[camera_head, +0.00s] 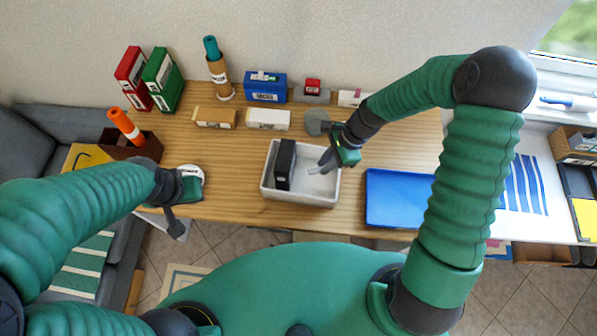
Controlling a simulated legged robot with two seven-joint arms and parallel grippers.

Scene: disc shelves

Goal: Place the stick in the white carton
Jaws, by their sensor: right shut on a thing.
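The white carton (328,201) stands open near the middle of the table. A black box-like thing (285,165) stands upright inside its left part. My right gripper (325,162) is over the carton's right part, pointing left and down. It is shut on a small light grey piece (314,170), apparently the stick, mostly hidden by the fingers. I cannot tell whether the piece touches the carton floor. My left gripper (176,226) hangs at the table's front left edge, apart from the carton. Its finger opening is not clear.
A blue tray (395,198) lies right of the carton. A white round thing (190,172) is by my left wrist. Small boxes, a blue box (265,88), a brown tube (219,76) and red and green binders (162,80) line the back. Bare wood lies left of the carton.

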